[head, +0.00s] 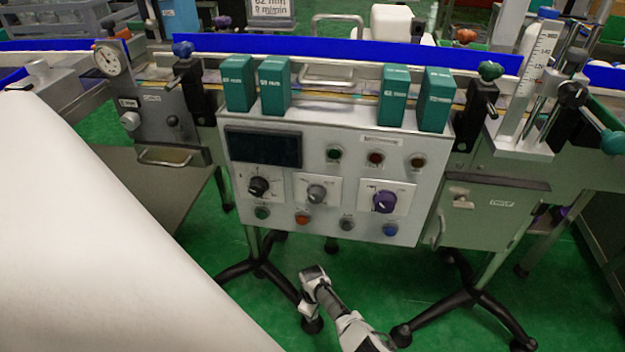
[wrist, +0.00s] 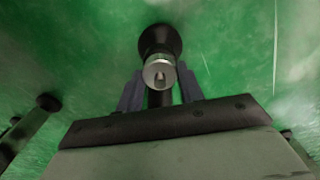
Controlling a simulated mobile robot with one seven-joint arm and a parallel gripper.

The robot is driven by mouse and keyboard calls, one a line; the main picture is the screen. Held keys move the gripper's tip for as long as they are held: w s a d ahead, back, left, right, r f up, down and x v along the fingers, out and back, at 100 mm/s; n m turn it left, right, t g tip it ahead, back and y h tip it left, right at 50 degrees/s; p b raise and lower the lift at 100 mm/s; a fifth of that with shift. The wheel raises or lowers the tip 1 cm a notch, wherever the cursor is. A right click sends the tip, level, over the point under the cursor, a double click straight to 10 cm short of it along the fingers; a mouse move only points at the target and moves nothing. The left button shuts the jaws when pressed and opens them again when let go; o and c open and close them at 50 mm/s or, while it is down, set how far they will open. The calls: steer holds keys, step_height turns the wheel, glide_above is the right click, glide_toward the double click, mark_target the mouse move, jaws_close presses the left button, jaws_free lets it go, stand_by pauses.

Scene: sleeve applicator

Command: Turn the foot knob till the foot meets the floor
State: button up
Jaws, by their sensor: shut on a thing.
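The foot knob (wrist: 160,73), a silvery round piece, shows at the middle of the wrist view. The black flared foot (wrist: 160,40) lies just beyond it over the green floor; I cannot tell whether it touches. My gripper (wrist: 160,84) has a dark finger on each side of the knob and is shut on it. In the head view my gripper (head: 308,298) is low by the end of a black stand leg, with the black foot (head: 312,325) just below it. The knob is hidden there behind my gripper.
A grey control panel (head: 330,215) with dials and buttons hangs above my arm, under the conveyor. Black stand legs (head: 470,305) spread at the right. A large white surface (head: 90,250) fills the lower left. Green floor (head: 345,270) is open around my gripper.

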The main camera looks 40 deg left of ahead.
steer(key=m, duration=0.7)
steer(key=shift+a, duration=0.1)
stand_by(0.5)
steer(key=o, duration=1)
step_height(320, 180, up, 14)
steer(key=p, duration=1.2)
steer(key=shift+f+p, duration=0.1)
steer(key=shift+p, duration=0.2)
